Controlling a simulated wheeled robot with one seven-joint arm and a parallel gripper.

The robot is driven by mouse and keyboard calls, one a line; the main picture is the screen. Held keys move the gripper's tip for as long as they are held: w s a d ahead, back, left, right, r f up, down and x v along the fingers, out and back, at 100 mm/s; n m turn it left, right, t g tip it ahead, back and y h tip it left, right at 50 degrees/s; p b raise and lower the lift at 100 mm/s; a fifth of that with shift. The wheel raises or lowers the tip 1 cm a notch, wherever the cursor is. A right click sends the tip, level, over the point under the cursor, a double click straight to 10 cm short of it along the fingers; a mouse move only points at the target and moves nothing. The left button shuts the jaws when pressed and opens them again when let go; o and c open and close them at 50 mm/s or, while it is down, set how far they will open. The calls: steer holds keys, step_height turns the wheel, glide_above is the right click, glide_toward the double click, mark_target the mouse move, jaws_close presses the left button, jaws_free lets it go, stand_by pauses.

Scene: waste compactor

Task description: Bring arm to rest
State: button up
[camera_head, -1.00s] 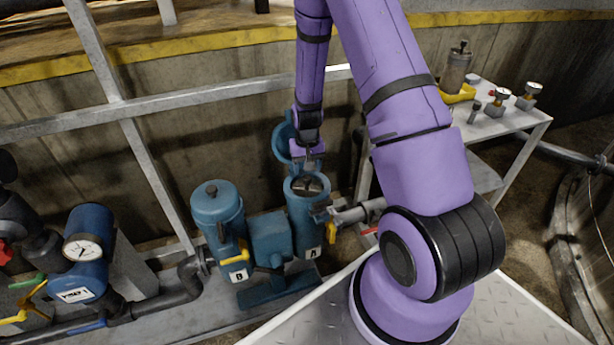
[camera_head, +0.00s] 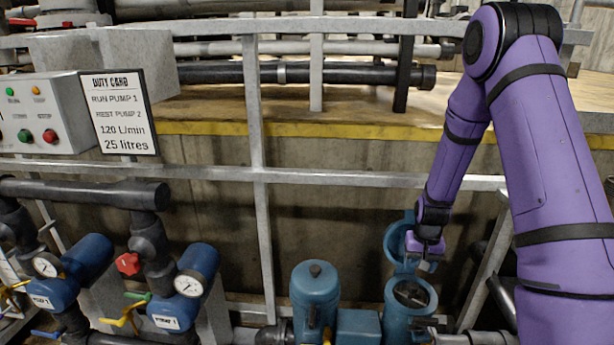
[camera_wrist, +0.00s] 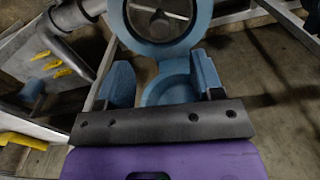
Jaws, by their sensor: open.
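My purple arm reaches down from the upper right in the head view. My gripper (camera_head: 428,262) is above the open blue strainer pot (camera_head: 408,312) at the lower right, close to its raised round lid (camera_head: 396,243). In the wrist view the two blue-grey fingers of my gripper (camera_wrist: 163,82) stand wide apart with nothing held between them. Beyond them the round pot opening (camera_wrist: 163,15) shows a dark inside, and the blue lid (camera_wrist: 170,82) shows between the fingers. I cannot tell whether the gripper touches the lid.
A closed blue pot (camera_head: 315,298) stands left of the open one. Grey railings (camera_head: 262,170) run behind. Pumps with gauges (camera_head: 190,285), a control box (camera_head: 45,115) and a duty card (camera_head: 120,112) are at the left. Free space lies above the pots.

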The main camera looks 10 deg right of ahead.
steer(key=s+a+r+n+t, duration=0.1)
steer(key=s+a+r, duration=0.1)
steer(key=r, duration=0.6)
steer(key=s+a+r+t, duration=0.1)
steer(key=s+a+r, duration=0.15)
steer(key=r, duration=0.65)
steer(key=s+a+r+n, duration=0.1)
steer(key=a+r, duration=0.2)
steer(key=r, duration=0.5)
steer(key=s+a+r+n+t, duration=0.1)
steer(key=s+a+r, duration=0.1)
steer(key=s+r, duration=0.5)
steer(key=s+a+r+n+t, duration=0.1)
steer(key=s+r, duration=0.6)
steer(key=s, duration=0.7)
steer(key=shift+a+n+t, duration=0.3)
steer(key=shift+a+t, duration=0.3)
steer(key=shift+a, duration=0.65)
steer(key=shift+w+r, duration=0.15)
